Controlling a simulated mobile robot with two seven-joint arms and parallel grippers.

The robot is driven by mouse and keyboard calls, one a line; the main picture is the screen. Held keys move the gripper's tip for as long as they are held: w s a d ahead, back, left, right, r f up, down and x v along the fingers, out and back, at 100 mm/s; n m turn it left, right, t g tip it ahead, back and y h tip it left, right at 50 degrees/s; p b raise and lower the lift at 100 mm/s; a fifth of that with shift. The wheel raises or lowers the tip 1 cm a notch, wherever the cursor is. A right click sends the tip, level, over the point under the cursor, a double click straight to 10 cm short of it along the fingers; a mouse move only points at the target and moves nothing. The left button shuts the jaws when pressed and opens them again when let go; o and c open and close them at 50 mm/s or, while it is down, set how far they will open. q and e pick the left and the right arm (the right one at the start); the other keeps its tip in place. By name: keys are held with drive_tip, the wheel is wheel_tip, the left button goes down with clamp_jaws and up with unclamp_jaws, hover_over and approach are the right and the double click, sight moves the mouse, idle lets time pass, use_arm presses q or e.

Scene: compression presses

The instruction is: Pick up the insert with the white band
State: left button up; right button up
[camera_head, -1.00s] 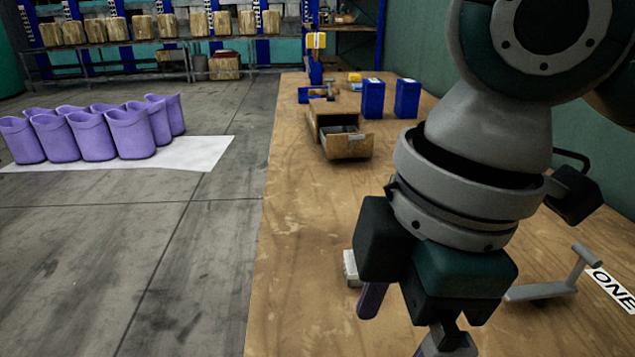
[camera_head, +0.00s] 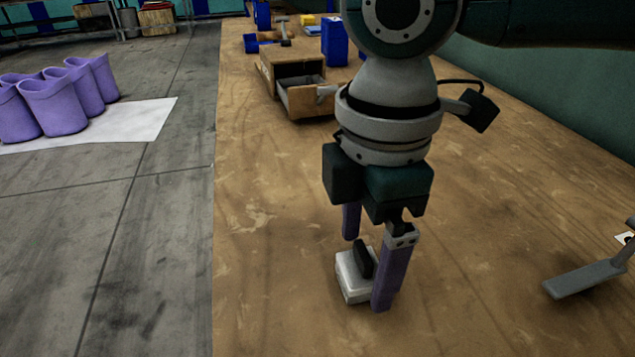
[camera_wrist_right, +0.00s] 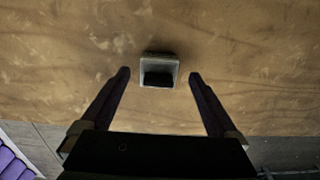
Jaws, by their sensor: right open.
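A small white block-like insert (camera_head: 352,275) with a dark upright piece on top stands on the wooden table, below my right gripper (camera_head: 366,272). One purple finger hides part of its right side in the head view. In the right wrist view the insert (camera_wrist_right: 159,69) shows as a pale square frame around a dark part. It appears between and slightly beyond the fingertips of the right gripper (camera_wrist_right: 160,76), with a gap on each side. The right gripper is open and empty, pointing down. I cannot make out a separate white band. My left gripper is not in view.
A grey angled metal piece (camera_head: 585,279) lies on the table at the right. A wooden box with an open drawer (camera_head: 306,100) and a blue container (camera_head: 334,42) stand farther back. Purple bins (camera_head: 55,105) stand on the floor at the left. The table around the insert is clear.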

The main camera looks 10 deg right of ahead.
wheel_tip(320, 180, down, 3)
drive_tip(key=shift+r, duration=0.2)
drive_tip(key=shift+w, duration=0.1)
clamp_jaws()
idle(0.5)
